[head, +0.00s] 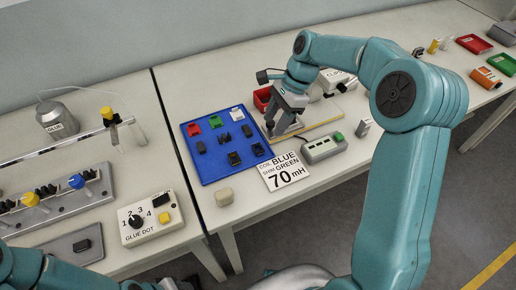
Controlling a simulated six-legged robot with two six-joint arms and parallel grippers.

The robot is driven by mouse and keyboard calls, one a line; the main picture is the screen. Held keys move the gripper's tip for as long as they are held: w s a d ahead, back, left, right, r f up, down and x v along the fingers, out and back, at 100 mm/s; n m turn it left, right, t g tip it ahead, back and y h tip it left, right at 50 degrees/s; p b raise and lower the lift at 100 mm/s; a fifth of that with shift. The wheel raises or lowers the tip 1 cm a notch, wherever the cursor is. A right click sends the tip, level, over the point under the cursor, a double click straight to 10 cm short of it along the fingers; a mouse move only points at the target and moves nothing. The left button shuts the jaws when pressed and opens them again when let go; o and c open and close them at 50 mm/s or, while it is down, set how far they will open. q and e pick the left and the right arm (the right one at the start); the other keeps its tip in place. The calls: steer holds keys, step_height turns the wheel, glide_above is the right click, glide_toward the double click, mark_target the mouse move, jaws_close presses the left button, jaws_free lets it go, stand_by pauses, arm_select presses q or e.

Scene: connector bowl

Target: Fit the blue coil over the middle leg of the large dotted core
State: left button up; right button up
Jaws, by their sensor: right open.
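The blue tray (208,178) holds a red, a green and a white coil and several dark core pieces. One dark core (234,158) lies near its front; I cannot tell which core is the large dotted one. I cannot make out the blue coil; my right gripper may hide it. My right gripper (283,132) is open and points down over the left part of a wooden board (318,122), just right of the tray. What lies between its fingers is too small to tell. My left arm shows only at the bottom left; its gripper is out of view.
A card (284,172) reads coil blue, shim green, 70 mH. A grey meter (324,148) and a red bin (262,98) stand near the board. A glue dot box (150,218) stands on the left table.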

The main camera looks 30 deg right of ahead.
mark_target(261, 147)
steer(key=x, duration=0.3)
steer(key=shift+w+a+f, duration=0.25)
steer(key=shift+w, duration=0.05)
steer(key=shift+s+a+f, duration=0.1)
steer(key=shift+s+f, duration=0.15)
steer(key=shift+f, duration=0.2)
steer(key=x, duration=0.5)
steer(key=shift+w+a+r+p, duration=0.15)
steer(key=shift+w+p, duration=0.2)
steer(key=shift+p, duration=0.05)
steer(key=shift+s, duration=0.2)
steer(key=c, duration=0.8)
